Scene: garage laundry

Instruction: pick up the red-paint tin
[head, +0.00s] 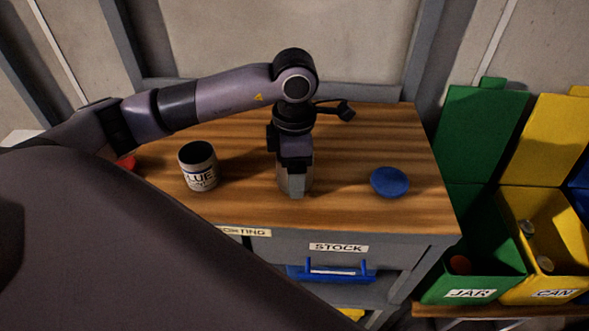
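My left arm reaches in from the left, and its gripper (295,186) points straight down at the middle of the wooden worktop. A pale grey rounded shape shows at the fingers; it may be a tin, but no label or red paint shows on it, and I cannot tell whether the fingers grip it. A dark-topped tin labelled BLUE (200,181) stands upright to the left, apart from the gripper. A small red thing (127,162) shows at the worktop's left, mostly hidden by my arm. No tin with a readable red label is visible. My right gripper is not in view.
A blue disc (389,181) lies on the worktop (345,205) to the right. A dark object (345,112) lies behind my gripper. Below are a STOCK label (338,247) and blue handle (330,272). Green JAR (470,283) and yellow CAN (552,283) bins stand at right.

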